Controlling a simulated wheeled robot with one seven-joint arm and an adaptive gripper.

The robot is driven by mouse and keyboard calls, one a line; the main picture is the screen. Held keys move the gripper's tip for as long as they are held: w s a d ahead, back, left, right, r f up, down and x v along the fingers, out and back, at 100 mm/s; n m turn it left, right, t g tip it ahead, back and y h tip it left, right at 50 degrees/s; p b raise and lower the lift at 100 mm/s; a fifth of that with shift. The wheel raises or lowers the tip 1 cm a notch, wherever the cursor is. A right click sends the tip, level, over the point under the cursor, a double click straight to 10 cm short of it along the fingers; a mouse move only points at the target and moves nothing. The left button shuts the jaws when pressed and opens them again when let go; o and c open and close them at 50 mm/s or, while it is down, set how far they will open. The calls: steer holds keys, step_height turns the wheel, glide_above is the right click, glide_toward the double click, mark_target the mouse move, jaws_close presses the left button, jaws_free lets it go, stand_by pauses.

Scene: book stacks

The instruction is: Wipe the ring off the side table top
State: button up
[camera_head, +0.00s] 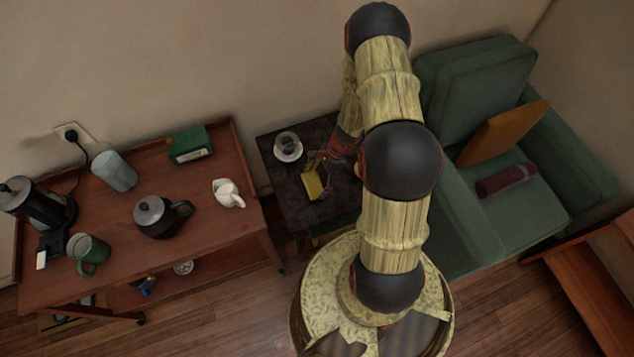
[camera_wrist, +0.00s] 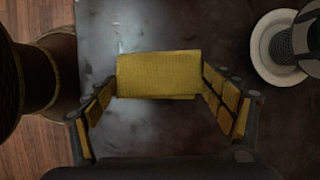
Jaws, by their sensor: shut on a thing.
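The side table (camera_head: 292,200) has a dark, mottled top and stands between the red-brown cart and the green armchair. A pale, cloudy sheen shows on the table top (camera_wrist: 105,60) left of the sponge. I cannot make out a clear ring; the sponge and gripper hide part of the top.
A white saucer with a cup or similar thing (camera_head: 288,147) stands at the table's back left; the saucer (camera_wrist: 262,62) is at right in the wrist view. The cart (camera_head: 200,185) holds a teapot, kettle, mug and creamer. The armchair (camera_head: 455,205) stands close on the right.

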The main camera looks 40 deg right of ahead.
steer(key=shift+s+d+r, duration=0.1)
steer(key=shift+r, duration=0.6)
steer(key=shift+r+p, duration=2.1)
steer(key=shift+r, duration=0.25)
